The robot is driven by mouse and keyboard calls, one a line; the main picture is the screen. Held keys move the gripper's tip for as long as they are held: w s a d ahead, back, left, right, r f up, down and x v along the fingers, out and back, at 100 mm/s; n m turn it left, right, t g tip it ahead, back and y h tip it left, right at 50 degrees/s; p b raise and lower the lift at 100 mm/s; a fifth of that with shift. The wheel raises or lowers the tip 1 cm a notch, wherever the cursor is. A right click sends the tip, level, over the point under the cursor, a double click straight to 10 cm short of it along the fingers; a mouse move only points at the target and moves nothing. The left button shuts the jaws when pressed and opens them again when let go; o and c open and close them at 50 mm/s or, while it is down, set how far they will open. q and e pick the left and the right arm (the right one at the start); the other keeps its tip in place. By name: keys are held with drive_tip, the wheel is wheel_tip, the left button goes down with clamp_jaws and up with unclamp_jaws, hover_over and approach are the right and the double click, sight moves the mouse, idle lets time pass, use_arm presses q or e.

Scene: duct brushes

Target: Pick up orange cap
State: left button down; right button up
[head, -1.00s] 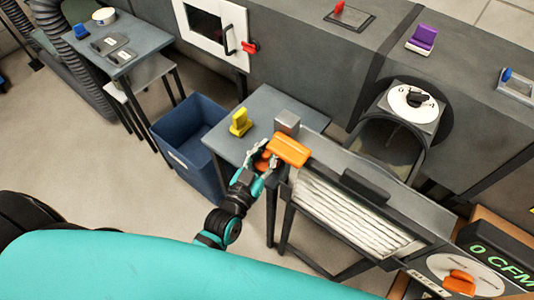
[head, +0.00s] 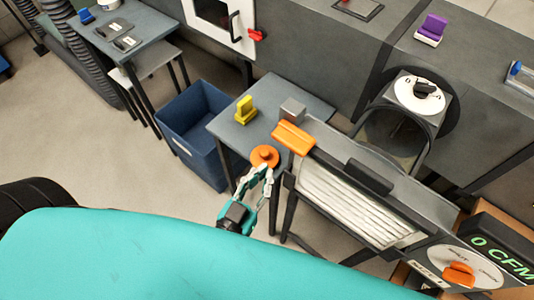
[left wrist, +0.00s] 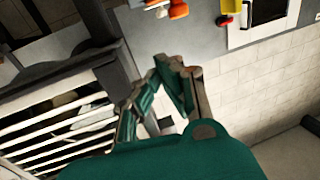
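The orange cap (head: 264,156), round with a raised knob, sits at the near corner of the small grey table (head: 290,92) in the head view. My left gripper (head: 258,172) is just on the near side of it, with its fingers apart and nothing between them. In the left wrist view, the left gripper (left wrist: 165,88) also shows spread, empty fingers. An orange piece (left wrist: 178,9) is cut by the top edge of that view; I cannot tell for certain that it is the cap. My right gripper is not in view.
A yellow block (head: 245,110) stands on the same table. An orange-handled clamp (head: 293,137) and a slatted filter frame (head: 350,205) are close on the right. A blue bin (head: 190,125) stands on the floor to the left.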

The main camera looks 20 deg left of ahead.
use_arm(q)
drive_tip(key=shift+s+d+r, duration=0.1)
drive_tip(key=shift+s+d, duration=0.05)
drive_tip(key=shift+s, duration=0.7)
drive_tip(key=shift+s+d+r, duration=0.1)
drive_tip(key=shift+s+d, duration=0.05)
drive_tip(key=shift+s, duration=0.7)
drive_tip(key=c, duration=2.1)
unclamp_jaws()
drive_tip(key=o, duration=1.7)
drive_tip(key=shift+s, duration=0.1)
